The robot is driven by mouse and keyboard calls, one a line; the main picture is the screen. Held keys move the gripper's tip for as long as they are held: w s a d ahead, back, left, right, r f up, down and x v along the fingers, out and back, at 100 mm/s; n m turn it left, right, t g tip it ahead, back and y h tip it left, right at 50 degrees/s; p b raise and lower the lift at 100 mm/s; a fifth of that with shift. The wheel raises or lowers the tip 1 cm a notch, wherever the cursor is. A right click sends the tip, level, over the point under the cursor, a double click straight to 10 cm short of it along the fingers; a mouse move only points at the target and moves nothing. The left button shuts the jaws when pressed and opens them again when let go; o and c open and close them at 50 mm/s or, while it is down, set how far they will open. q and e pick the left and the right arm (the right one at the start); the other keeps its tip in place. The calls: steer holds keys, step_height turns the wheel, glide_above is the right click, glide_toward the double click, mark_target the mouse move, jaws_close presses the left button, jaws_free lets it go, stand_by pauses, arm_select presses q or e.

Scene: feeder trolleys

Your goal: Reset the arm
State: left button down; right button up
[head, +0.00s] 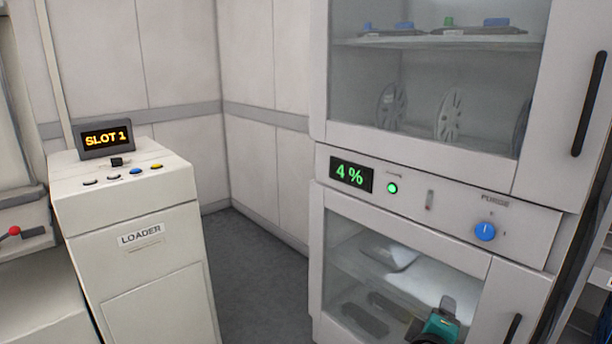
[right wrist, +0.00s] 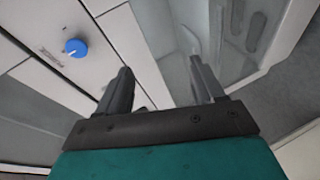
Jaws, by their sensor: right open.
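My right gripper (head: 441,309) is at the bottom right of the head view, in front of the lower glass door of a white cabinet (head: 445,164). In the right wrist view its two dark fingers (right wrist: 160,85) stand apart with nothing between them. The cabinet's panel and lower glass door lie beyond the fingers there. A blue knob (head: 485,232) on the panel also shows in the right wrist view (right wrist: 75,48), to the left of the fingers and apart from them. My left gripper is not in view.
The cabinet display (head: 351,174) reads 4%. Dark vertical handles (head: 589,104) project from the cabinet doors.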

steer(key=s+a+f+m+y, duration=0.2)
steer(key=s+a+f+y, duration=0.1)
steer(key=s, duration=0.4)
steer(key=s+a+f+m+g+y, duration=0.1)
steer(key=s+a+f+m+y, duration=0.1)
steer(key=s+f, duration=0.4)
steer(key=s+a+f+m+y, duration=0.2)
steer(key=s+a+f+y, duration=0.2)
steer(key=s, duration=0.5)
steer(key=shift+a+f+y+p, duration=0.3)
steer(key=shift+y+p, duration=0.1)
steer(key=shift+y, duration=0.2)
